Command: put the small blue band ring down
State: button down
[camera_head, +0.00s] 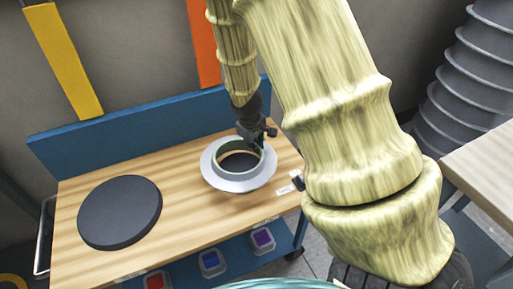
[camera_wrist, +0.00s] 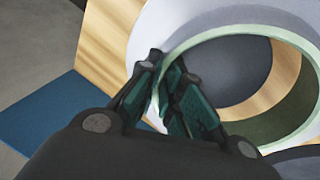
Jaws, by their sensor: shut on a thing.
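A pale green band ring (camera_head: 219,153) shows at the right of the wooden bench in the head view, with a wide pale grey flange (camera_head: 216,178) around it. No plainly blue ring is visible; the band looks pale green. In the wrist view the band (camera_wrist: 290,38) curves across the right, and the pale flange (camera_wrist: 150,40) lies beyond it. My gripper (camera_head: 256,142) is at the far right rim of the band. Its fingers (camera_wrist: 163,72) are shut on the band's wall. I cannot tell whether the ring touches the bench or hangs just above it.
A round dark disc (camera_head: 120,212) lies on the left of the bench top (camera_head: 185,215). Another dark round surface (camera_wrist: 232,70) shows through the ring. A blue back panel (camera_head: 150,128) bounds the bench. Red (camera_head: 157,281), blue (camera_head: 211,263) and purple (camera_head: 262,241) bins sit below.

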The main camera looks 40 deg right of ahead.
jog(key=shift+w+d+f, duration=0.1)
jog(key=shift+w+d, duration=0.25)
jog(key=shift+d, duration=0.35)
jog(key=shift+f, duration=1.7)
jog(key=shift+f, duration=0.1)
jog(key=c, duration=1.6)
grip_release()
jog(key=p+v, duration=0.1)
jog(key=v, duration=1.1)
jog(key=shift+a, duration=0.15)
